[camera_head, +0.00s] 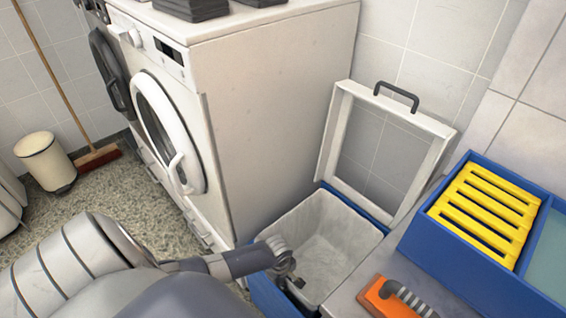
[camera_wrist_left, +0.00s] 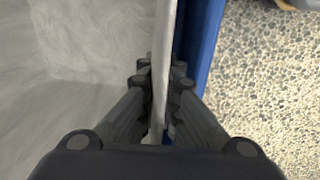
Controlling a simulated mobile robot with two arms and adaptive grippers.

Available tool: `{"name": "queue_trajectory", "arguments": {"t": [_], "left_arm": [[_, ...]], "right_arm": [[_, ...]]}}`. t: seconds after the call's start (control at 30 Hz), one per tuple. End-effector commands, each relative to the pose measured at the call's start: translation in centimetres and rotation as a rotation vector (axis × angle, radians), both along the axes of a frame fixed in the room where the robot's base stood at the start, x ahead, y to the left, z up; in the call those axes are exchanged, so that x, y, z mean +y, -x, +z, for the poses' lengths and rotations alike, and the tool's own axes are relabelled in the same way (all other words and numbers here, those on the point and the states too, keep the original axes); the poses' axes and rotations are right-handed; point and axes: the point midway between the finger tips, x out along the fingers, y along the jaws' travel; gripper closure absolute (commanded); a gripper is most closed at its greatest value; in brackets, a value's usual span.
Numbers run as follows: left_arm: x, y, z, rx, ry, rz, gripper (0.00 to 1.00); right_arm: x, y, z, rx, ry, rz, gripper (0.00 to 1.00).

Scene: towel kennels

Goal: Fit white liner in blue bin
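The white liner (camera_head: 325,240) sits inside the blue bin (camera_head: 268,296), its rim near the bin's rim. A white frame with a dark handle (camera_head: 396,96) stands upright behind the bin. My left gripper (camera_head: 290,280) is at the near left wall of the liner. In the left wrist view its two fingers (camera_wrist_left: 161,75) close on the liner's wall (camera_wrist_left: 163,45), one on the inside, the other between liner and the blue bin wall (camera_wrist_left: 203,45). The fit at the liner's bottom is hidden. My right gripper is not in view.
A washing machine (camera_head: 265,115) stands left of the bin. At right, a counter (camera_head: 355,290) holds a blue tray (camera_head: 450,268) with a yellow slatted insert (camera_head: 485,215) and an orange brush (camera_head: 385,297). A small pedal bin (camera_head: 45,160) and broom (camera_head: 98,157) stand far left.

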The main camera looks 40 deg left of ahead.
Motion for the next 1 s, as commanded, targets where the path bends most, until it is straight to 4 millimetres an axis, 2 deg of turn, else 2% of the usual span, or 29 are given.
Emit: {"name": "queue_trajectory", "arguments": {"t": [0.6,0.9,1.0], "left_arm": [[-0.2,0.0,-1.5,-0.001,0.001,0.001,1.0],[-0.1,0.0,-1.6,-0.001,0.0,0.0,1.0],[-0.1,0.0,-1.6,-0.001,0.0,0.0,0.77]], "right_arm": [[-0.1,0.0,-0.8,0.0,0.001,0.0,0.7],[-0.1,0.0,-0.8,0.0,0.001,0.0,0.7],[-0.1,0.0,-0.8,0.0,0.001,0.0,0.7]]}}
